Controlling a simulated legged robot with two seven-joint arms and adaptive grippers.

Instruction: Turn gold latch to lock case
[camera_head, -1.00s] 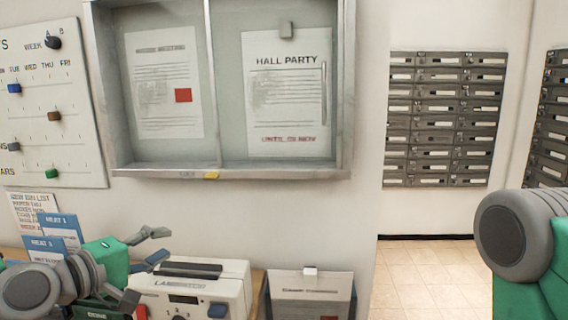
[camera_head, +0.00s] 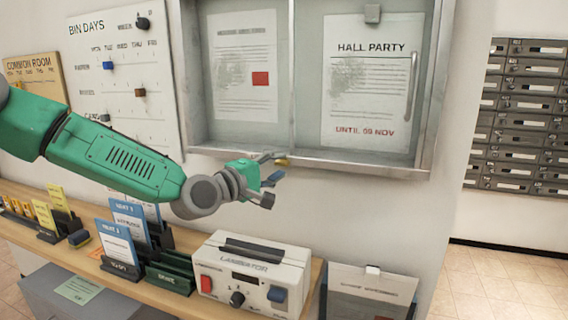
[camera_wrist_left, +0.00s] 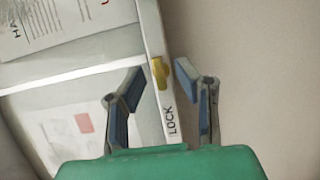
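The gold latch (camera_head: 282,161) sits on the bottom frame of the wall-mounted notice case (camera_head: 350,163). My left gripper (camera_head: 270,180) is just below and in front of the latch in the head view. In the left wrist view, the gold latch (camera_wrist_left: 160,73) lies between the two blue-padded fingers of my left gripper (camera_wrist_left: 156,82), next to the word LOCK on the frame. The fingers are spread apart and I see no grip on the latch. My right gripper is not in view.
A shelf (camera_head: 100,275) below holds a laminator (camera_head: 250,275), card holders (camera_head: 125,235) and small signs. A bin days board (camera_head: 125,75) hangs left of the case. Metal mailboxes (camera_head: 520,120) are at the right. Wall below the case is clear.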

